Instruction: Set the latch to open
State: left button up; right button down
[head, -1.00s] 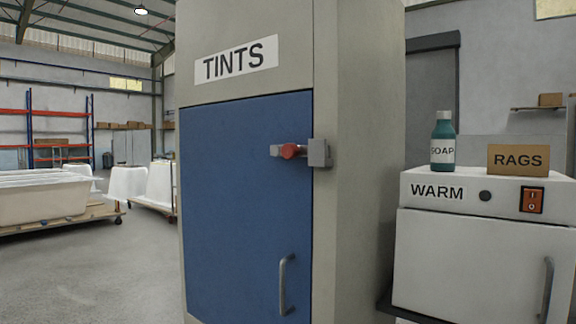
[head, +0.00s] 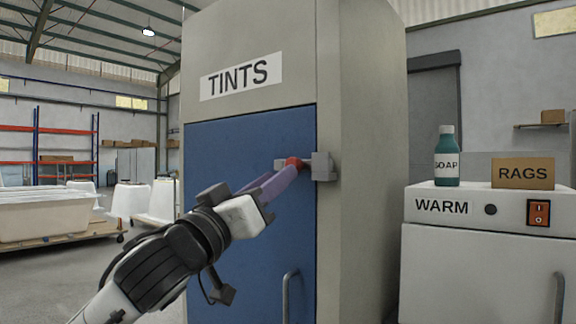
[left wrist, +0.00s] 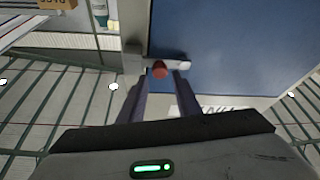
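The latch is a grey horizontal bar (head: 280,164) with a red knob (head: 293,161), high at the right edge of the blue door (head: 235,215) of the cabinet marked TINTS. The bar's right end meets a grey catch block (head: 323,167) on the frame. My left gripper (head: 287,174) is at the knob, its fingers partly hiding the bar. In the left wrist view its two fingers (left wrist: 160,76) are apart, with the red knob (left wrist: 159,69) between their tips and a small gap seeming to show on each side. The door appears closed. My right gripper is not in view.
A grey door handle (head: 290,298) is low on the blue door. To the right, a white WARM unit (head: 470,255) carries a SOAP bottle (head: 446,160) and a RAGS box (head: 523,174). White tubs (head: 50,217) on carts stand at the left, with open floor before them.

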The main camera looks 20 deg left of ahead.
aim_at(297, 165)
pick_arm(q)
jog(key=p+x, duration=0.1)
jog(key=x, duration=0.4)
jog(key=shift+w, duration=0.1)
grip_shut()
